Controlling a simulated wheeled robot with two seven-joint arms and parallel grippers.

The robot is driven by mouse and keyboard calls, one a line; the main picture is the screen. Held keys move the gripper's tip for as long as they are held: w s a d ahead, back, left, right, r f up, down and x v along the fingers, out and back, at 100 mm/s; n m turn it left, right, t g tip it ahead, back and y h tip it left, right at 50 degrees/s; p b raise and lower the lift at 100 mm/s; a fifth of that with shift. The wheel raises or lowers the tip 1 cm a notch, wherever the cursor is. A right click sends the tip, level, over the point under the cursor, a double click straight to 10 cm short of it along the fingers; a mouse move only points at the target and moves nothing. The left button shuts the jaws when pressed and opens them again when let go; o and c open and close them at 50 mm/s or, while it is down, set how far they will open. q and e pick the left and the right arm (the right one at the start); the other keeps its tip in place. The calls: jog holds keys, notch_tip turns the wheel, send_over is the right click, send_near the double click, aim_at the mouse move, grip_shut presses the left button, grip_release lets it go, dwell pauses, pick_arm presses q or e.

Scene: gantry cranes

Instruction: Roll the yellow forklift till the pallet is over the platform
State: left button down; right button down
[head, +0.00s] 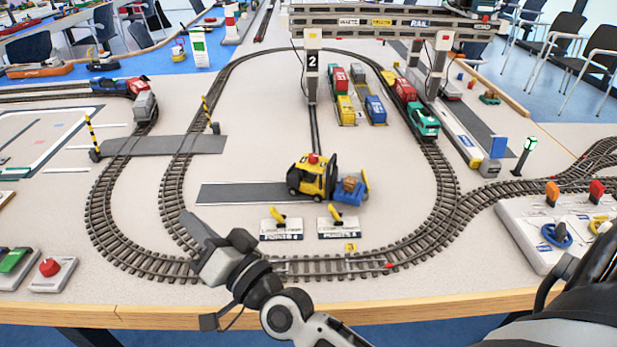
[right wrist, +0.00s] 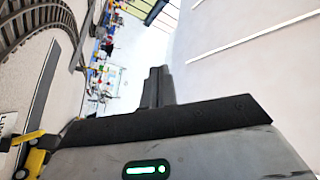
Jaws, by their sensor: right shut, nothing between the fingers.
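The yellow forklift (head: 310,178), with a red top light and black mast, stands at the right end of a grey road strip (head: 240,193), facing right. A small brown load (head: 350,184) sits in front of the mast at a blue piece (head: 347,196). I cannot tell the pallet from the platform there, or how they overlap. My right gripper (head: 189,222) is shut and empty, left of and nearer than the forklift, apart from it, above the track. Its fingers (right wrist: 158,86) show in the right wrist view. My left gripper is out of view.
Two switch boxes with yellow levers, (head: 281,223) and (head: 338,222), stand in front of the forklift. An oval track (head: 445,190) surrounds them. A gantry crane (head: 390,22) spans the back. A control panel (head: 525,235) is at right, a red button box (head: 52,272) at left.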

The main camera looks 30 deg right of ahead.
jog(key=w+d+r+m+t+h, duration=0.1)
jog(key=w+d+m+t+h, duration=0.25)
jog(key=d+m+h, duration=0.45)
jog(key=m+g+h+p, duration=0.2)
jog(key=m+g+h, duration=1.3)
jog(key=m+g, duration=0.15)
send_near(311, 172)
jog(key=s+d+r+t, duration=0.1)
jog(key=s+d, duration=0.2)
jog(key=d, duration=0.2)
pick_arm(q)
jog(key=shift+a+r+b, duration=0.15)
jog(key=shift+b, duration=0.2)
pick_arm(e)
jog(key=shift+m, duration=0.25)
jog(key=w, duration=0.1)
jog(key=w+d, duration=0.1)
jog(key=w, duration=0.2)
jog(key=shift+d, duration=0.4)
